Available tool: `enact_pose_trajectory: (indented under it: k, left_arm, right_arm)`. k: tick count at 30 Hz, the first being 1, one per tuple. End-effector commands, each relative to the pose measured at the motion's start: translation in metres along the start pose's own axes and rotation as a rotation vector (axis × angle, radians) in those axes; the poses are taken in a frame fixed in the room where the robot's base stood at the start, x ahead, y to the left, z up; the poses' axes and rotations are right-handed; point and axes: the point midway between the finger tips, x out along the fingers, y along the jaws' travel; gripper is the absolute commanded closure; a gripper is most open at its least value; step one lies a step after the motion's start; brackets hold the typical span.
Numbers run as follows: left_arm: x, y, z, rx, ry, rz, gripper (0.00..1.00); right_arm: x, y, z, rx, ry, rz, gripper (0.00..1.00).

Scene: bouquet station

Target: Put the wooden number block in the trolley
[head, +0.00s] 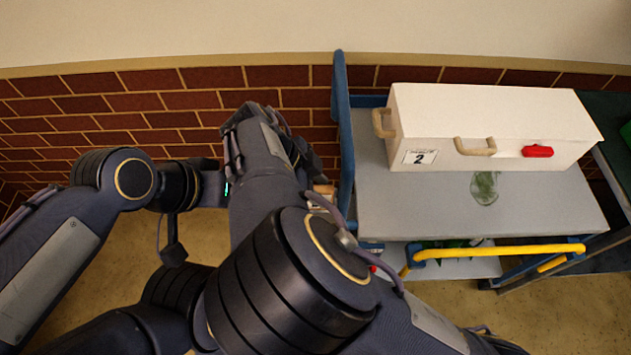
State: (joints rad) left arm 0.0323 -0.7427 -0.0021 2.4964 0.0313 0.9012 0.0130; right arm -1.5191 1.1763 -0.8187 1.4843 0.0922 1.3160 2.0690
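The trolley (400,208) stands at the right, with a grey top, a blue frame and a lower shelf. A small pale wooden piece (323,190) shows between my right forearm and the trolley's blue upright; it may be the number block, but no number is readable. My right gripper (308,163) is a dark shape just above this piece, mostly hidden behind my own forearm. I cannot tell whether it is open, or whether it holds the piece. My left arm reaches in from the left, and its end passes behind my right forearm, so its gripper is hidden.
A white box (490,115) with wooden handles, a "2" label and a red latch covers the back of the trolley top. A green translucent patch (484,187) lies in front of it. A yellow bar (500,252) runs along the front. A brick wall (130,105) stands behind.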

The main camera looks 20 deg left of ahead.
Motion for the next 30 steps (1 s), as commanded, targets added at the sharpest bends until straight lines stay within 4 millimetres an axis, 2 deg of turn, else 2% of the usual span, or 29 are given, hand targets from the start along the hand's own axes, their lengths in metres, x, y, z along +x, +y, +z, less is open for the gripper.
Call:
enact_pose_trajectory:
  k: [4,6,15,21,25,30]
  left_arm:
    - [-0.009,0.004,-0.005,0.0,0.0,0.0,0.64]
    - [-0.006,0.003,-0.003,0.0,0.001,0.0,0.64]
    - [-0.005,0.002,-0.002,0.0,0.0,0.0,0.64]
    - [-0.005,0.002,-0.003,0.0,0.0,0.0,0.64]
    - [-0.005,0.002,-0.003,0.0,0.0,0.0,0.64]
    - [-0.005,0.002,-0.003,0.0,0.0,0.0,0.64]
  right_arm:
    - [-0.013,0.0,-0.008,0.0,-0.001,-0.001,0.61]
    - [-0.021,-0.001,-0.005,-0.001,-0.003,-0.003,0.61]
    - [-0.088,-0.001,-0.005,0.0,-0.003,-0.003,0.61]
    - [-0.119,-0.001,-0.006,0.0,-0.002,-0.002,0.61]
    - [-0.128,0.0,-0.006,0.0,-0.001,0.0,0.61]
    - [-0.13,0.0,-0.006,0.0,0.0,0.001,0.61]
